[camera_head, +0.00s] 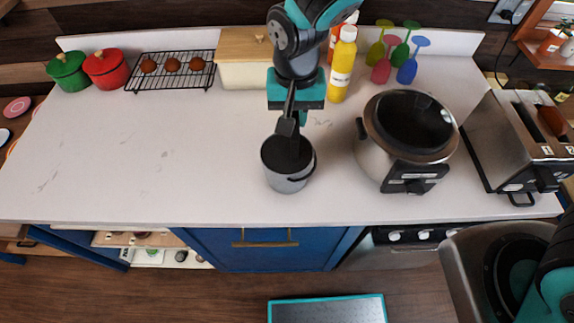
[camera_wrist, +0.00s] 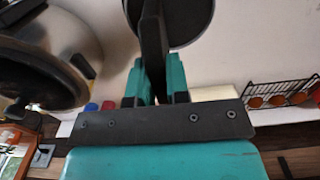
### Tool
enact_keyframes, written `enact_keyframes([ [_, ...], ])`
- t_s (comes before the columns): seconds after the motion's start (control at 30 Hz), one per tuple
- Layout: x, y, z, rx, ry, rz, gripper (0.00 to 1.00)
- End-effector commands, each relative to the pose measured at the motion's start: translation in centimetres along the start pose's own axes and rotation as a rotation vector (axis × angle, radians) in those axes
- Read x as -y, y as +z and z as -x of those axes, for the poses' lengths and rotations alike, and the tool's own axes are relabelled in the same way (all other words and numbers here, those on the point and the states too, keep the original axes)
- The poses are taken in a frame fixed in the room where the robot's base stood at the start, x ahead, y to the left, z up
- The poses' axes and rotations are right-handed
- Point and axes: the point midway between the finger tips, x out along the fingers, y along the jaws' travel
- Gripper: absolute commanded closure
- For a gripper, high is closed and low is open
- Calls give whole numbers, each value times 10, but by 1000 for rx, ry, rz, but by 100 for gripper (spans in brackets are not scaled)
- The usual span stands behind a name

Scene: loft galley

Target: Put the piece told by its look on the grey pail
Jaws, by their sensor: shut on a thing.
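My gripper (camera_head: 296,112) points down and is shut on a long, narrow black piece (camera_head: 287,127). The piece also shows between the teal fingers in the wrist view (camera_wrist: 152,42). Its lower part overlaps the dark mouth of the grey pail (camera_head: 289,183) in the head view. I cannot tell whether it touches the pail or hangs just above it. A dark round shape behind the piece at the top of the wrist view looks like the pail's mouth (camera_wrist: 190,18).
A slow cooker (camera_head: 372,158) stands close right of the pail, with a toaster (camera_head: 485,140) beyond. Behind are a yellow bottle (camera_head: 342,68), a cream box (camera_head: 240,74), coloured utensils (camera_head: 408,70), a black rack (camera_head: 150,88), and red (camera_head: 105,68) and green (camera_head: 68,72) pots. The left counter is clear.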

Motion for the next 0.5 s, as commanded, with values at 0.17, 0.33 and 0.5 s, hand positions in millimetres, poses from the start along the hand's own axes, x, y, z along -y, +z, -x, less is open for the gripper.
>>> enact_keyframes([
  [0.17,1,0,0,-1,-1,2,100],
  [0.33,1,0,0,0,0,1,59],
  [0.5,1,0,0,0,0,1,54],
])
